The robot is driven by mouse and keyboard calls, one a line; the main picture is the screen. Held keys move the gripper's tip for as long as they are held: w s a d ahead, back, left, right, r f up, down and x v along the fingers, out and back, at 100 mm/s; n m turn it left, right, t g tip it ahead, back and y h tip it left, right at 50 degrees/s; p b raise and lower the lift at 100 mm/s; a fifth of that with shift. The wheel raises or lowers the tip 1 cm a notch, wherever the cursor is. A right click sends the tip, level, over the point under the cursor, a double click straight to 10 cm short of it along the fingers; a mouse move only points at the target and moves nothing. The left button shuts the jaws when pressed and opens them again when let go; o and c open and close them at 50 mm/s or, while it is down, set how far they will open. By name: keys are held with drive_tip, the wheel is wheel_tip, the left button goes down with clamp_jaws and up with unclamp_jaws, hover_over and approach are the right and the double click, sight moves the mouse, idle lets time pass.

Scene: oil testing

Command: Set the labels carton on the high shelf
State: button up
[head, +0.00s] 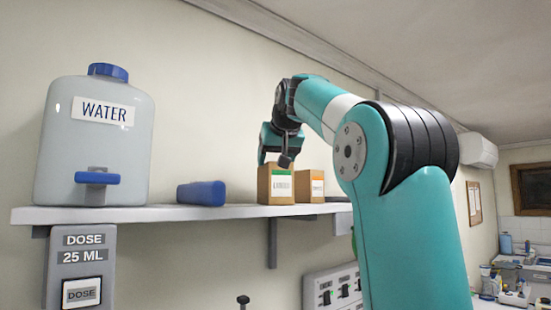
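A brown carton with a white and green label (277,184) is upright at the high shelf (150,214), near its front. The print on its label is too small to read for certain. My gripper (284,160) points down right at the carton's top, with a dark fingertip overlapping its upper edge. The gap between the fingers is not clear, so I cannot tell whether they grip the carton or stand open around it. Whether the carton's base fully rests on the shelf is also hard to tell.
A blue object (201,193) lies to the left, then a large water container (95,140). A dosing unit (82,265) is below the shelf's left end. My arm hides the shelf's right part.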

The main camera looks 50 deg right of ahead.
drive_tip(key=o, duration=1.5)
drive_tip(key=shift+s, duration=0.1)
drive_tip(key=p+v, duration=0.5)
drive_tip(key=v, duration=1.2)
